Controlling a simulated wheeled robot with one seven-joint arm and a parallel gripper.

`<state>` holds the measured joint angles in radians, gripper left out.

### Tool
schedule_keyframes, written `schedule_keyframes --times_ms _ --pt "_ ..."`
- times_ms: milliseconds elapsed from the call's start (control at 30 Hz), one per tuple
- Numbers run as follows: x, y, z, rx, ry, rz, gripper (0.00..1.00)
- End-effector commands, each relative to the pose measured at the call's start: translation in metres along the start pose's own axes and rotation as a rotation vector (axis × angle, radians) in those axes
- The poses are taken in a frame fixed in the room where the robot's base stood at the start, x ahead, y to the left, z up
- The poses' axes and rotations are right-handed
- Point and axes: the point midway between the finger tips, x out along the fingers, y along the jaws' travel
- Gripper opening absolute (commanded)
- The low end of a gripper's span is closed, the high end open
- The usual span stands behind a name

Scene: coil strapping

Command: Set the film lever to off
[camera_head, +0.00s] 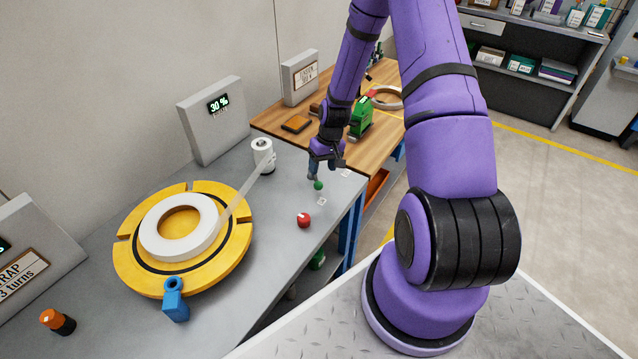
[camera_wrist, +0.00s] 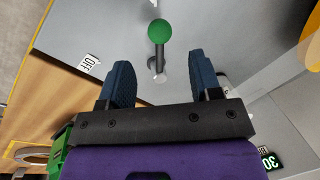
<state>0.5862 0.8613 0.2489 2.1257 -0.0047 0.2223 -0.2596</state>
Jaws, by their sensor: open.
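The film lever has a green ball knob (camera_head: 318,185) on a dark stem. In the wrist view the green knob (camera_wrist: 159,31) is just beyond my fingertips, its stem (camera_wrist: 158,58) running down to a pale base. My gripper (camera_head: 314,172) is pointed down at the lever from above. In the wrist view my gripper (camera_wrist: 160,78) is open, one blue finger on each side of the stem line, holding nothing. An OFF label (camera_wrist: 88,63) lies to the left of the lever in the wrist view. A small white label (camera_head: 345,173) lies near the bench's wood end in the head view.
A yellow turntable (camera_head: 235,255) carries a white coil (camera_head: 155,238); film runs from it to a white roll (camera_head: 262,150). A red ball knob (camera_head: 304,220) stands nearby. A 30 % display panel (camera_head: 212,120) is behind. A wooden bench (camera_head: 275,122) holds a green device (camera_head: 361,117).

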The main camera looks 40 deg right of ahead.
Motion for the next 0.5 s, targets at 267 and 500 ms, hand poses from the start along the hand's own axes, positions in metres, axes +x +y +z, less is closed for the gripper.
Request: schedule_keyframes --times_ms 267,500 --pt "0.048 0.000 0.000 0.000 -0.001 0.000 0.58" --pt "0.069 0.000 0.000 0.000 0.001 0.001 0.58"
